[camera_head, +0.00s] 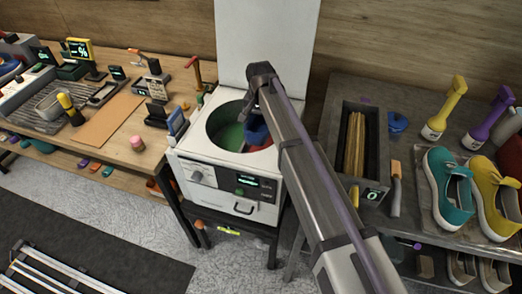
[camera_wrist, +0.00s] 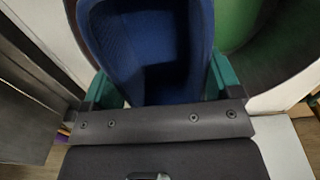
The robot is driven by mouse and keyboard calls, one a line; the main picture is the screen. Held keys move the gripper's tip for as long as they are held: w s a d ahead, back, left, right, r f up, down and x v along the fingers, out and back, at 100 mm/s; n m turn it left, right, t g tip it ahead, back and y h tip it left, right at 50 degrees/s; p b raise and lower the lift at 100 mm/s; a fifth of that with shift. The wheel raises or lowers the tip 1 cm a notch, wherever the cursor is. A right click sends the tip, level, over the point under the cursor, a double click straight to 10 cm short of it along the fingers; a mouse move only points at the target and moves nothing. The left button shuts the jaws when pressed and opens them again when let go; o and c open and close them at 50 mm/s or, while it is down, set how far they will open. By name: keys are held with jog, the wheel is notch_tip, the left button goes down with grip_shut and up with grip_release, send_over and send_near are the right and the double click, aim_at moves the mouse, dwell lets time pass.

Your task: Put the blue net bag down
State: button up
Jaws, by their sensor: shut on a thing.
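The blue net bag (camera_head: 256,131) is in the round opening of the white top-loading washer (camera_head: 213,172), at its right side. In the wrist view the bag (camera_wrist: 150,45) fills the upper middle. My gripper (camera_wrist: 160,82) is shut on it, with a green finger on each side. In the head view my arm hides most of the gripper. I cannot tell whether the bag touches the bottom of the drum.
Something green (camera_head: 229,136) shows inside the drum; I cannot tell whether it is lining or another bag. The washer's lid (camera_head: 265,45) stands open behind. A left bench (camera_head: 108,125) holds tools; a right table holds teal (camera_head: 447,190) and yellow shoes (camera_head: 490,205).

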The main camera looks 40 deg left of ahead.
aim_at(260, 130)
jog(key=shift+f+b, duration=3.15)
jog(key=shift+f, duration=1.25)
jog(key=o, duration=0.8)
jog(key=shift+d+r, duration=0.1)
jog(key=shift+c, duration=0.2)
jog(key=shift+r, duration=0.1)
notch_tip(260, 130, up, 12)
jog(key=p, duration=1.2)
jog(key=shift+r+p, duration=0.25)
jog(key=shift+p, duration=0.15)
jog(key=shift+f, duration=0.15)
